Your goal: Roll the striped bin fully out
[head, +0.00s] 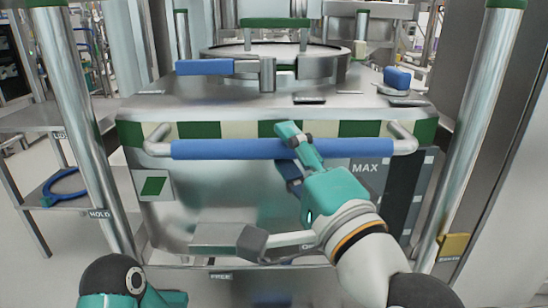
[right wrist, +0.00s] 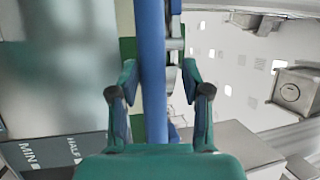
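The striped bin (head: 220,190) is a big steel box in the middle of the head view, with a green and cream striped band under its top. A blue horizontal handle bar (head: 230,149) runs across its front. My right gripper (head: 297,135) is at the bar, right of its middle. In the right wrist view the blue bar (right wrist: 152,80) passes between the two spread fingers (right wrist: 157,93), with a gap on each side. The gripper is open around the bar. Part of my left arm shows at the bottom left of the head view; its fingertips do not show.
Steel posts stand left (head: 75,120) and right (head: 478,120) of the bin. A side shelf (head: 65,185) holds a blue ring. A round lid (head: 340,48) tops the bin.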

